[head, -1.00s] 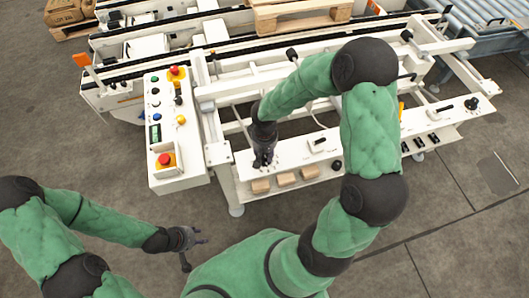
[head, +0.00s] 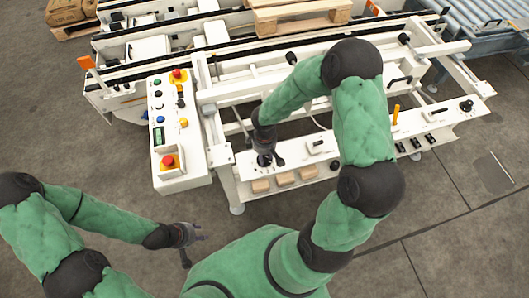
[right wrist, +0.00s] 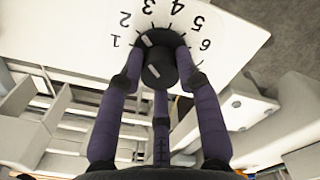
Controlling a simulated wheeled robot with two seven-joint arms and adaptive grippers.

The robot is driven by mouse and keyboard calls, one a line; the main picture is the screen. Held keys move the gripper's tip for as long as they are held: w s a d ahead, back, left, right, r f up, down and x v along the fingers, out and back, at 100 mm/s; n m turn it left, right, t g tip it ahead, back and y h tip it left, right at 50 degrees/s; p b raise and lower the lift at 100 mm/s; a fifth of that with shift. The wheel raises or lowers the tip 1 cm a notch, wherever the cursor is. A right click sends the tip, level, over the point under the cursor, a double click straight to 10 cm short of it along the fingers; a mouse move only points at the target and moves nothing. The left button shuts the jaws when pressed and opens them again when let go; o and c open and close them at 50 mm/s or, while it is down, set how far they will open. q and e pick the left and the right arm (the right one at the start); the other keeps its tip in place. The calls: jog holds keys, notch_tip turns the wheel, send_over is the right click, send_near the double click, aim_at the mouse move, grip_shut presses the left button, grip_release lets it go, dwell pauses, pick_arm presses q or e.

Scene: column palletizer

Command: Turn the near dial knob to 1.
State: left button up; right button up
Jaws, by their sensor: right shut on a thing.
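The near dial knob (right wrist: 157,71) is black with a white mark and stands on a white panel (right wrist: 245,22) with the numbers 1 to 6 around it. In the right wrist view its white mark points left, roughly between 1 and 2; the exact setting is hard to tell. My right gripper (right wrist: 159,66) is shut on the knob, with fingers on both sides of it. In the head view the right gripper (head: 265,158) covers much of the dial. My left gripper (head: 197,240) is open and empty, above the floor and away from the panel.
A control box (head: 178,135) with several buttons stands left of the dial panel. A switch (head: 317,147) and another dial knob (head: 467,106) lie further right. Brown blocks (head: 284,179) sit on a shelf below the panel.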

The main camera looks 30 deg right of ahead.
jog(key=n+p, duration=0.2)
jog(key=n, duration=0.2)
jog(key=shift+r+n, duration=0.1)
jog(key=shift+n, duration=0.2)
jog(key=shift+n+p, duration=0.85)
jog(key=shift+n, duration=1.05)
jog(key=o, duration=1.1)
jog(key=shift+a, duration=0.1)
jog(key=shift+o, duration=0.2)
notch_tip(320, 180, up, 12)
